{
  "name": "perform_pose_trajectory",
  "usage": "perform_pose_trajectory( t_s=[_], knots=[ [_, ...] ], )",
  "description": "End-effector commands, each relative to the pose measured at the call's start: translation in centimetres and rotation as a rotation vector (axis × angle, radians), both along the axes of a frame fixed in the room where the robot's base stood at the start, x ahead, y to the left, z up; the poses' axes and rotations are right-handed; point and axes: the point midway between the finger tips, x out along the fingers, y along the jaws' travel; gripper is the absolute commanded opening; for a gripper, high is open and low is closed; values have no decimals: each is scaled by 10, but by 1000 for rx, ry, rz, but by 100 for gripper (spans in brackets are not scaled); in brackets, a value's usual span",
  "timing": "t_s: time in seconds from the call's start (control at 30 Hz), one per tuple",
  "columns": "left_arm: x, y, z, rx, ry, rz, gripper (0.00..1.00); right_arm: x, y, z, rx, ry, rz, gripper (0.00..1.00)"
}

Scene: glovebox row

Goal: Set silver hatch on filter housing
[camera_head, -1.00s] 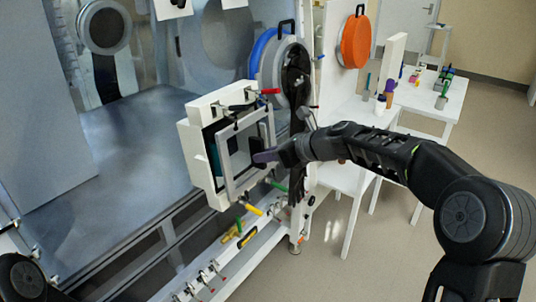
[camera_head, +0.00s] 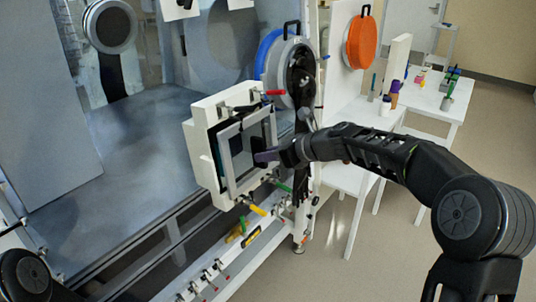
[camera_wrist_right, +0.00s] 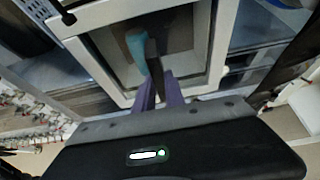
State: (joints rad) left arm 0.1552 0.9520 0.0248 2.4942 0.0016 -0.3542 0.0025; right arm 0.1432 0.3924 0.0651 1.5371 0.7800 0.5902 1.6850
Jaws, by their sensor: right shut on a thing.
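The filter housing (camera_head: 203,158) is a white box with an open front, left of centre in the head view. The silver hatch (camera_head: 226,177) is a square silver frame with a dark window, standing upright in front of the opening. A dark strip of the opening shows past its left edge. I cannot tell whether hatch and housing touch. My right gripper (camera_head: 267,156) is shut on the hatch's handle. In the right wrist view its purple fingers (camera_wrist_right: 160,93) hold the teal and dark handle in front of the hatch frame (camera_wrist_right: 93,62). My left gripper is out of view.
A red lever (camera_head: 276,92) stands at the housing's top, with yellow (camera_head: 257,209) and green (camera_head: 284,187) handles below. A round blue-rimmed port (camera_head: 268,52) is behind. White side tables stand to the right; the floor beyond is clear.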

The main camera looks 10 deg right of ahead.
Motion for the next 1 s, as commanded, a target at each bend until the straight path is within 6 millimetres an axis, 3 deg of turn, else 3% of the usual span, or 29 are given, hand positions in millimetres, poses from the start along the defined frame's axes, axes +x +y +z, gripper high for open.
perform_pose_trajectory(
  t_s=[1.0],
  knots=[
    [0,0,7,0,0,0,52,8,7,2,2,-4,0,0]
  ],
)
